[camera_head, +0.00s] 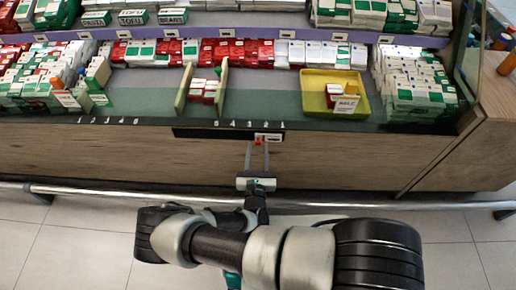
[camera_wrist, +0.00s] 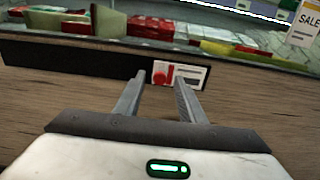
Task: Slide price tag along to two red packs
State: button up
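The price tag (camera_head: 268,137) is a white label with a red knob at its left end. It sits on a dark rail (camera_head: 215,133) on the wooden shelf front, near its right end, below the digits 2 and 1. It also shows in the wrist view (camera_wrist: 186,73). My gripper (camera_head: 258,146) is open, its fingers (camera_wrist: 162,82) apart on either side of the red knob; I cannot tell whether they touch it. The red-and-white packs (camera_head: 203,91) stand between two pale green dividers on the shelf, left of the tag.
A yellow tray (camera_head: 318,78) with a few packs and a sale card stands to the right. Stacked green-and-white packs (camera_head: 415,85) fill the right end. A metal rail (camera_head: 110,193) runs low before the counter. The rail left of the tag looks clear.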

jog(key=shift+w, duration=0.9)
jog(key=shift+c, duration=0.4)
